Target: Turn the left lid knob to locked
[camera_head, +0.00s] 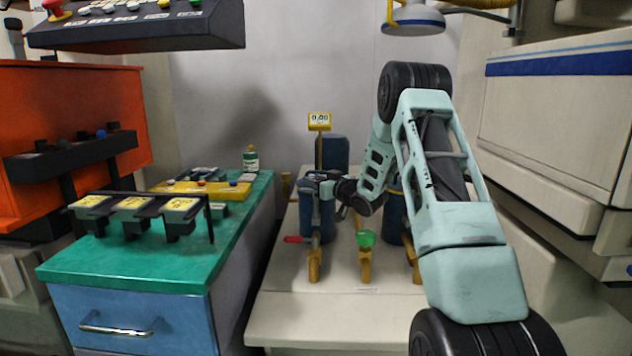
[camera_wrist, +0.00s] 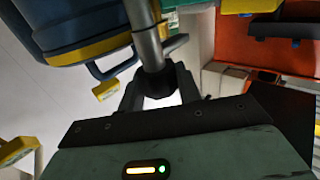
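A blue canister (camera_head: 317,222) stands at the left of the pale bench. My gripper (camera_head: 328,182) is at its top, and the small parts there overlap in the head view. In the wrist view a blue body with yellow bands (camera_wrist: 70,28) fills the upper left. A grey rod (camera_wrist: 147,30) ends in a black collar or knob (camera_wrist: 158,82) between my two fingers (camera_wrist: 158,90). The fingers are spread around this dark part; I cannot tell whether they press on it. I cannot make out a lock marking or the knob's setting.
In front of the canister are yellow pedestals (camera_head: 314,265), a red handle (camera_head: 294,239) and a green knob (camera_head: 366,238). A yellow display (camera_head: 320,121) stands behind. The green-topped cabinet (camera_head: 130,265) is left; a pale machine housing (camera_head: 560,135) is right.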

